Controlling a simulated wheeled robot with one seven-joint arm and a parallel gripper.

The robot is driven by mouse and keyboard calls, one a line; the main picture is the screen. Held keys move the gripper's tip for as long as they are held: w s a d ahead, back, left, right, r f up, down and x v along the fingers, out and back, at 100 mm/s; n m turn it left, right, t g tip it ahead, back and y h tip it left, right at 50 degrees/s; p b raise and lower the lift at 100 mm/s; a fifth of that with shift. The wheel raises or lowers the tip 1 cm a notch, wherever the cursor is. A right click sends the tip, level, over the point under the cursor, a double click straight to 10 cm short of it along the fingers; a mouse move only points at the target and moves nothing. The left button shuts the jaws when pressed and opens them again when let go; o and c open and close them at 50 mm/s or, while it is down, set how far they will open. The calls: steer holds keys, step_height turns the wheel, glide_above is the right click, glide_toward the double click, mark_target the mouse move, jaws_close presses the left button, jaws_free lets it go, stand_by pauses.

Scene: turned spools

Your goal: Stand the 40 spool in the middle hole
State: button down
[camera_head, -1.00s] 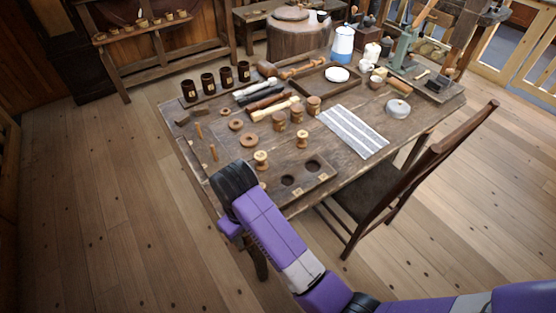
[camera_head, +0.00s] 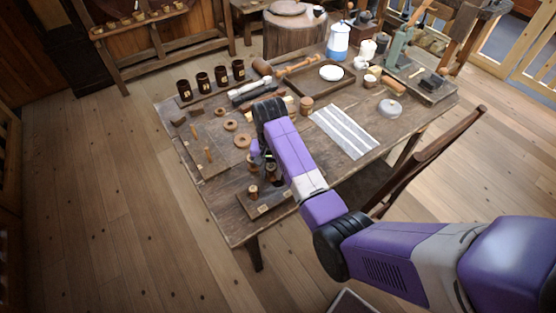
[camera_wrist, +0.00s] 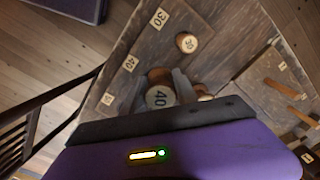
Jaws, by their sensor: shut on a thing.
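The 40 spool (camera_wrist: 160,97), pale on top with a dark number, is between my gripper's fingers (camera_wrist: 173,92) in the wrist view. My gripper (camera_head: 268,170) is shut on it, over the dark wooden hole board (camera_head: 282,208). The spool is beside the board's 40 label (camera_wrist: 130,62), the middle of three labels. I cannot tell whether its foot is in the middle hole or above it. The 30 spool (camera_wrist: 187,42) stands upright at the 30 label (camera_wrist: 160,18); it also shows in the head view (camera_head: 253,191). My gripper and arm hide the other holes.
Another pale spool (camera_wrist: 205,97) is partly hidden beside my gripper. A board with upright pegs (camera_head: 207,155) and wooden rings (camera_head: 231,125) lie to the left. A striped cloth (camera_head: 343,131) lies to the right. A chair (camera_head: 420,165) stands at the table's right side.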

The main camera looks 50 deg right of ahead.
steer(key=shift+s+d+f+m, duration=0.1)
steer(key=shift+d+f+m, duration=0.4)
steer(key=shift+d, duration=0.3)
steer(key=shift+s+d+f+m, duration=0.1)
steer(key=shift+d+f+m, duration=0.3)
steer(key=shift+d+m, duration=0.3)
step_height(320, 180, down, 4)
steer(key=b, duration=0.3)
steer(key=shift+w+d, duration=0.1)
steer(key=shift+r+p, duration=0.1)
steer(key=shift+p, duration=0.4)
steer(key=shift+f+b, duration=0.35)
steer(key=shift+f, duration=0.45)
stand_by(1.1)
